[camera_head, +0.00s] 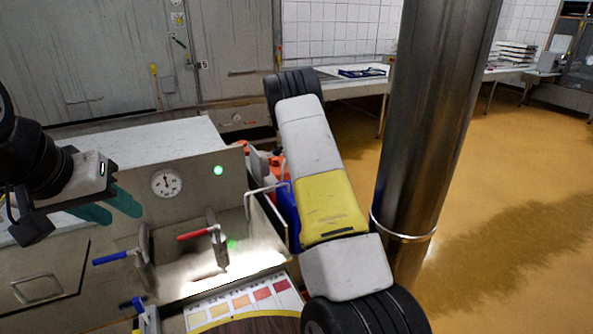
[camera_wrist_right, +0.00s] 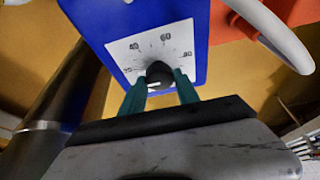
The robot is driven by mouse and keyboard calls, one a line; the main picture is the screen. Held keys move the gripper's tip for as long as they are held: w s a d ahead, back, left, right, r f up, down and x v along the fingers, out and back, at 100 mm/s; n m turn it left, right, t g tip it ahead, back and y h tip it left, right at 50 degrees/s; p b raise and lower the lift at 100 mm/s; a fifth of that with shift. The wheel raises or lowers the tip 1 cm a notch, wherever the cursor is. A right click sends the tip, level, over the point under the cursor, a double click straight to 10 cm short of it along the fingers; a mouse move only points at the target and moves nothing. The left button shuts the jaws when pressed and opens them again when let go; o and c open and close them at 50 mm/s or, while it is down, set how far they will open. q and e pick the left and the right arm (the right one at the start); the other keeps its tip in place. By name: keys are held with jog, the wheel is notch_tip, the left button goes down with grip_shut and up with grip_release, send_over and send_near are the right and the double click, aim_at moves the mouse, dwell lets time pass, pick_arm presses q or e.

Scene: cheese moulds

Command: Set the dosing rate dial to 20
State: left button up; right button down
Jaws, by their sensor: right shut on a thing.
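The dosing box is blue (camera_wrist_right: 88,14) in the right wrist view, with a white dial scale (camera_wrist_right: 120,50) on its face. The numbers 40, 60 and 80 show, with a partly readable number at the left, probably 20. My right gripper (camera_wrist_right: 159,78) is shut on the black dial knob (camera_wrist_right: 157,70), one teal finger on each side. A pale mark on the knob's near side seems to point lower left; its exact reading cannot be told. In the head view the blue box (camera_head: 288,215) is mostly hidden behind my right arm. My left gripper (camera_head: 122,211) is open and empty at the left.
A metal machine with a gauge (camera_head: 166,183), a green lamp (camera_head: 218,170), a red-handled valve (camera_head: 195,235) and a blue-handled valve (camera_head: 112,257) stands at the left. A steel column (camera_head: 430,120) stands right of my right arm. Orange parts (camera_head: 277,163) lie behind the arm.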

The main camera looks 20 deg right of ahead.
jog(key=shift+w+m, duration=0.1)
jog(key=shift+m, duration=0.5)
jog(key=c, duration=0.9)
grip_release()
jog(key=shift+r, duration=0.1)
jog(key=v, duration=0.7)
jog(key=shift+r, duration=0.25)
jog(key=shift+a, duration=0.15)
